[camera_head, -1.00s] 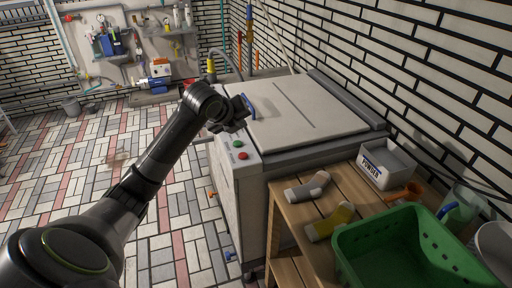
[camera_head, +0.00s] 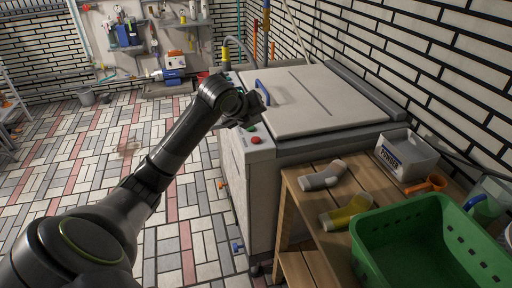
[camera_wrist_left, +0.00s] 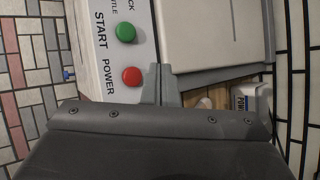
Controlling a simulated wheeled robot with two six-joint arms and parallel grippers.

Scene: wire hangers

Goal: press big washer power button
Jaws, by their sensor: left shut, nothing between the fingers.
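The big washer (camera_head: 245,190) is a white top-loading machine with a flat pale lid (camera_head: 310,105) and a control panel on its front top edge. The red button (camera_head: 256,140) on the panel is labelled POWER in the left wrist view (camera_wrist_left: 131,77). The green START button (camera_wrist_left: 126,32) is beside it; in the head view it is largely hidden behind my gripper. My left gripper (camera_head: 260,108) is shut and empty, above the panel. In the left wrist view its fingertips (camera_wrist_left: 160,78) appear just right of the red button; I cannot tell contact. My right gripper is not in view.
A wooden shelf table (camera_head: 310,205) stands right of the washer, with two socks, a green basket (camera_head: 400,220) and a white POWDER box (camera_head: 406,155). A blue handle (camera_head: 263,88) is on the lid. The tiled floor left of the washer is clear.

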